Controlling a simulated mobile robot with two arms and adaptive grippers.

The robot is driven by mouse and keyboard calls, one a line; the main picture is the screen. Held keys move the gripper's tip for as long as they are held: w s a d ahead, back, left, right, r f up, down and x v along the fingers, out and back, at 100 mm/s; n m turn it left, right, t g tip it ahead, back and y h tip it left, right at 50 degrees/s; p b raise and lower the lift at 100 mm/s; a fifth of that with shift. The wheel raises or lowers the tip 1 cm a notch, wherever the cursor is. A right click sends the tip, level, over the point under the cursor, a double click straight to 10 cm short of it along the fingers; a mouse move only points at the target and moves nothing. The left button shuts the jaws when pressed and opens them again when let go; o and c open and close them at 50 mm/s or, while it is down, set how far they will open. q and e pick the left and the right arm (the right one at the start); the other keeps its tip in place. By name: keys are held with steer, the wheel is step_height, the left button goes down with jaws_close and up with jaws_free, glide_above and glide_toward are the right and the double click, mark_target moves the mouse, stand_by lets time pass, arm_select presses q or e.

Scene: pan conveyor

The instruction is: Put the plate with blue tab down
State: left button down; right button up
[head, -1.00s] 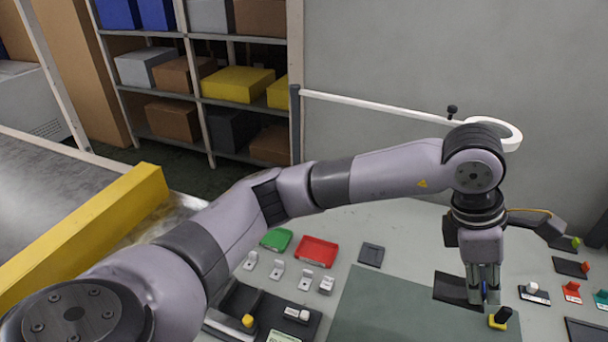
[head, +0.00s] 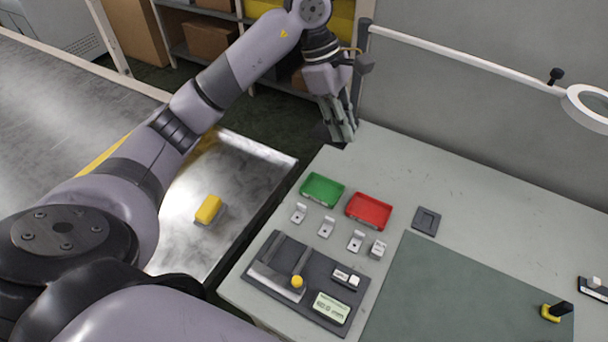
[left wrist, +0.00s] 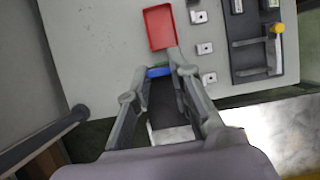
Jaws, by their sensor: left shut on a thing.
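My left gripper (head: 342,130) is over the left back corner of the grey bench (head: 480,185), near the metal table's edge. In the left wrist view its fingers (left wrist: 168,88) are shut on a dark plate (left wrist: 164,100) with a blue tab (left wrist: 159,72). The blue tab shows between the fingertips. In the head view the plate is mostly hidden by the gripper, and its tab cannot be made out. Whether the plate touches the bench cannot be told. My right gripper is not in view.
A green tray (head: 322,190) and a red tray (head: 369,211) stand on the bench, with several small brackets (head: 326,228) and a dark gauge fixture (head: 285,298) in front. A lamp arm (head: 460,60) spans the back.

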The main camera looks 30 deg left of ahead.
arm_select(q)
steer(key=shift+s+a+f, duration=0.1)
steer(key=shift+a+f, duration=0.4)
steer(key=shift+a, duration=0.1)
step_height(320, 180, down, 14)
steer(key=p, duration=0.3)
steer(key=shift+d+r, duration=0.1)
steer(key=shift+r, duration=0.1)
step_height(320, 180, down, 5)
steer(key=shift+f+p, duration=0.1)
steer(key=shift+p, duration=0.4)
steer(key=shift+f, duration=0.2)
steer(key=c, duration=1.7)
jaws_free()
steer(key=shift+r, duration=0.1)
steer(key=shift+r, duration=0.1)
